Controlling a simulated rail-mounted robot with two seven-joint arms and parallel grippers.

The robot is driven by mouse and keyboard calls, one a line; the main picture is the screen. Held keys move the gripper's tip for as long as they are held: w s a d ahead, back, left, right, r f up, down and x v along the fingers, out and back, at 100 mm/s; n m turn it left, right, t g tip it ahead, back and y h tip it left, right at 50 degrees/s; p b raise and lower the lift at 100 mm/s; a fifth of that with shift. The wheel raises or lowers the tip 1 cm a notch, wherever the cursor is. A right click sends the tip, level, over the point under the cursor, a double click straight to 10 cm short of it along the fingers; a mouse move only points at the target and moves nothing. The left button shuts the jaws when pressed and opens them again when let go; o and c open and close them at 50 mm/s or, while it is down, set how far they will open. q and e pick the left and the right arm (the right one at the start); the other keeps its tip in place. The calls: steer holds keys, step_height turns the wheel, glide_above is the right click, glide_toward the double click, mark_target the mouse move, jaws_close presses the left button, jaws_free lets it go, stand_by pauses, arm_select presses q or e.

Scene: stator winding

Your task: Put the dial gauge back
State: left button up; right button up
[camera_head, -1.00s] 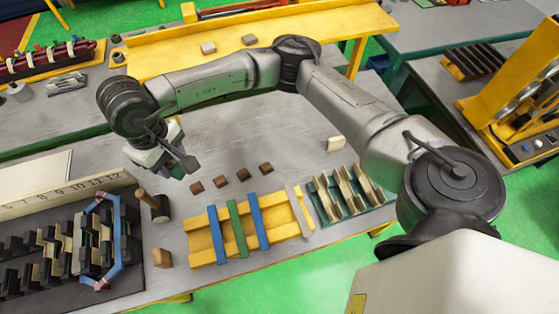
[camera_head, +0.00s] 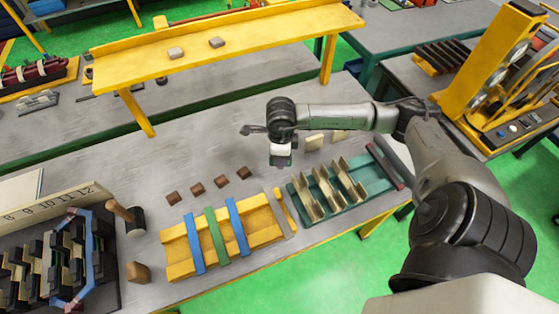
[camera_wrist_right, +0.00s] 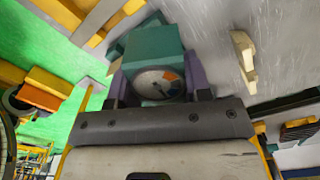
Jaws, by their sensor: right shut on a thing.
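The dial gauge (camera_wrist_right: 158,84), with a round pale face and an orange patch, shows in the right wrist view between the two dark fingers of my right gripper (camera_wrist_right: 160,72). The gripper is shut on it. A teal block stands directly behind the dial; I cannot tell whether it is part of the gauge. In the head view my right gripper (camera_head: 281,160) points down over the grey bench, behind the teal rack (camera_head: 362,182) with upright beige plates. The gauge is hard to make out there. My left gripper is not in view.
A yellow rack (camera_head: 262,230) with blue and green bars stands left of the teal rack. Several brown blocks (camera_head: 198,189) lie behind it. A mallet (camera_head: 133,220) and a stator fixture (camera_head: 75,262) are at left. Cream blocks (camera_head: 315,141) lie beside my right gripper. A yellow shelf (camera_head: 230,48) spans the back.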

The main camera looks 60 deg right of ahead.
steer(key=shift+s+d+f+m+b, duration=1.4)
steer(key=shift+s+d+m, duration=0.8)
steer(key=shift+d+m, duration=3.8)
steer(key=shift+m, duration=0.5)
steer(key=shift+w+a+f+b, duration=0.1)
steer(key=shift+w+a+f, duration=0.2)
steer(key=shift+w+f, duration=1.5)
steer(key=shift+w+a+f+b, duration=0.1)
steer(key=shift+w+a+f, duration=0.15)
steer(key=shift+w+f, duration=1.5)
steer(key=shift+w+a+f+b, duration=0.1)
steer(key=shift+w+a+f, duration=0.2)
steer(key=shift+w+f, duration=1.5)
steer(key=shift+f+b, duration=0.35)
steer(key=shift+f, duration=0.1)
